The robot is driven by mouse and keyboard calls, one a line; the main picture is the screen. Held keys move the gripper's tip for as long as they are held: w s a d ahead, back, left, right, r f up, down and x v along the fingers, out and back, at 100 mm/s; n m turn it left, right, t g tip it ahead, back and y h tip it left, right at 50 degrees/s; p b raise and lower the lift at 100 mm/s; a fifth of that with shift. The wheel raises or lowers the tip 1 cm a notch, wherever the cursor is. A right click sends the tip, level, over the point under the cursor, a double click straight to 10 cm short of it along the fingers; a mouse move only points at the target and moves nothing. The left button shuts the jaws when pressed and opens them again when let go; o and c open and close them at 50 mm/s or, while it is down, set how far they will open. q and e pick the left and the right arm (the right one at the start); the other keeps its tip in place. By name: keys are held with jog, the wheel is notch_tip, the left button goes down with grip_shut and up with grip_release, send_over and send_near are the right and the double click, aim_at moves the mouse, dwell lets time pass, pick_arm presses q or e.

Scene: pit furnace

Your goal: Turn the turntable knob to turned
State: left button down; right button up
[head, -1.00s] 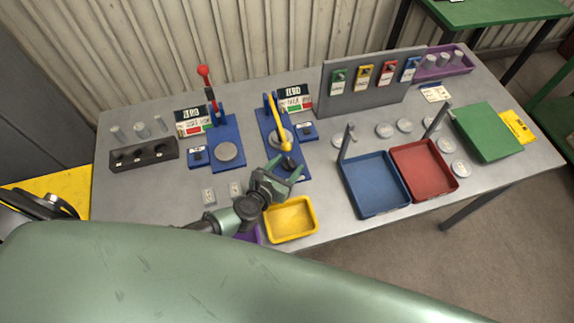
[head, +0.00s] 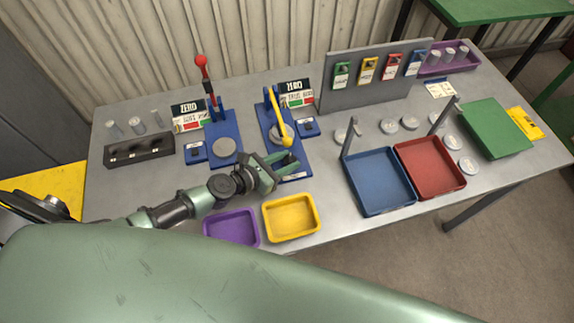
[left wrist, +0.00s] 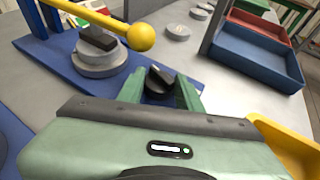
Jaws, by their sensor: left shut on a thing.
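The turntable knob (left wrist: 160,80) is a small black knob at the front end of a blue base plate (left wrist: 185,66). In the left wrist view it sits between the two green fingers of my left gripper (left wrist: 160,90), which is shut on it. In the head view my left gripper (head: 285,168) reaches the front of the right-hand blue base, and its fingers largely hide the knob. Behind the knob, a grey round turntable (left wrist: 98,60) carries a black block (left wrist: 97,40). A yellow lever with a ball end (left wrist: 140,37) passes above it. My right gripper is not in view.
A yellow tray (head: 291,236) and a purple tray (head: 232,242) stand at the table's front edge, close to my left arm. Blue (head: 379,209) and red (head: 432,192) trays stand to the right. A second blue base with a red lever (head: 203,75) stands to the left.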

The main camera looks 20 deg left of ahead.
pick_arm(q)
jog(key=m+g+h+b, duration=0.2)
jog(key=m+b, duration=0.1)
jog(key=w+m+g+h+b, duration=0.1)
jog(key=m+g+h+b, duration=0.1)
jog(key=m+g+b, duration=0.1)
jog(key=m+g+h+b, duration=0.2)
jog(key=m+g+b, duration=0.1)
jog(key=b, duration=0.2)
jog(key=shift+w+a+f, duration=0.15)
jog(key=shift+a+f, duration=0.1)
jog(key=shift+a, duration=0.1)
jog(key=m+g+b, duration=0.3)
jog(key=shift+w+r+g+h, duration=0.1)
jog(key=shift+r+g+h, duration=0.05)
jog(key=shift+g+h, duration=0.2)
jog(key=shift+g+b, duration=0.35)
jog(key=shift+m, duration=0.3)
jog(key=c, duration=0.9)
grip_release()
jog(key=shift+d, duration=0.1)
jog(key=shift+c, duration=0.2)
jog(key=b+v, duration=0.1)
jog(key=v, duration=0.6)
jog(key=shift+b, duration=0.35)
jog(key=shift+a+r, duration=0.25)
jog(key=shift+a, duration=0.1)
